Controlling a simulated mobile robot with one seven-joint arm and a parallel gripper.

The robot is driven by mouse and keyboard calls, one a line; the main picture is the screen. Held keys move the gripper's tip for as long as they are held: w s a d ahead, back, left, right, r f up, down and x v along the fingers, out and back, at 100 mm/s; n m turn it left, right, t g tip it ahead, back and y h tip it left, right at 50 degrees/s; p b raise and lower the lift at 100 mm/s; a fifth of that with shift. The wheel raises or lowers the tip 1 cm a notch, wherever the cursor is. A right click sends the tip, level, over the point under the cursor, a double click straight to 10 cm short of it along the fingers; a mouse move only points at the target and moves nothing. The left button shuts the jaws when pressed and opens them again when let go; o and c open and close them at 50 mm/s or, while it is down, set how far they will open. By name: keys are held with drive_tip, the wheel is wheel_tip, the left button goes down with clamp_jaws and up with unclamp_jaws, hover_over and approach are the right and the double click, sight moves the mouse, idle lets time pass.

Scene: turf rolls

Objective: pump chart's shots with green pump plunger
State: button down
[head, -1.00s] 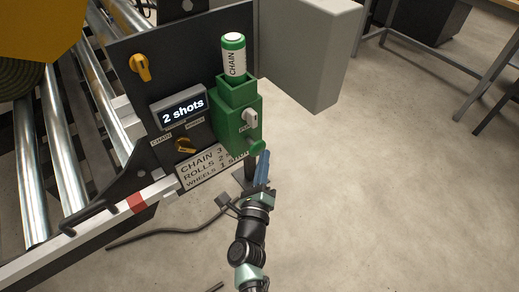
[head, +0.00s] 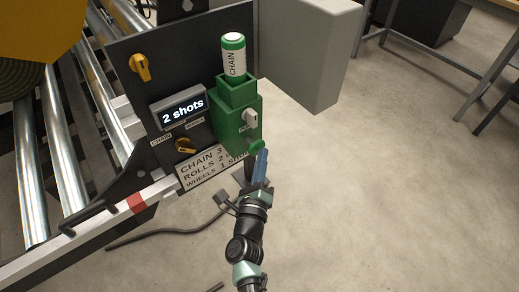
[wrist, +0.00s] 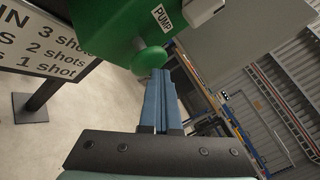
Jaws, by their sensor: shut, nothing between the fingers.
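The green pump (head: 238,122) is mounted on a dark panel with a CHAIN cartridge (head: 233,58) upright in its top. Its green plunger (head: 256,146) sticks out of the lower front; its round knob (wrist: 150,61) shows in the wrist view. My gripper (head: 264,152) has its blue fingers together and empty, tips at the knob; they appear to touch it, though the contact is partly hidden. The chart (head: 208,169) reads CHAIN 3, ROLLS 2, WHEELS 1 shot; it also shows in the wrist view (wrist: 45,45). The display (head: 183,110) reads "2 shots".
A small yellow selector (head: 185,145) sits under the display, and a larger yellow knob (head: 139,66) higher on the panel. A grey box (head: 315,55) stands behind the pump to the right. Metal rollers (head: 60,150) lie left.

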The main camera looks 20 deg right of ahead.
drive_tip(key=shift+w+a+r, duration=0.1)
drive_tip(key=shift+w+a, duration=0.15)
drive_tip(key=shift+w, duration=0.25)
drive_tip(key=shift+w+a+r, duration=0.1)
drive_tip(key=shift+w+a, duration=0.1)
drive_tip(key=shift+w, duration=0.25)
idle(0.6)
drive_tip(key=shift+s, duration=0.1)
drive_tip(key=shift+s+d+f, duration=0.1)
drive_tip(key=shift+s+d, duration=0.2)
drive_tip(key=shift+s, duration=0.5)
drive_tip(key=shift+s+d+f, duration=0.1)
drive_tip(key=shift+s+d, duration=0.2)
drive_tip(key=shift+s, duration=0.5)
drive_tip(key=shift+s+d+b, duration=0.2)
drive_tip(key=shift+s+d, duration=0.1)
drive_tip(key=shift+s, duration=0.5)
drive_tip(key=shift+s+d+b, duration=0.25)
drive_tip(key=shift+s+d, duration=0.05)
drive_tip(key=shift+s, duration=0.45)
drive_tip(key=shift+s+d+b, duration=0.2)
drive_tip(key=shift+s+d, duration=0.1)
drive_tip(key=shift+s, duration=0.5)
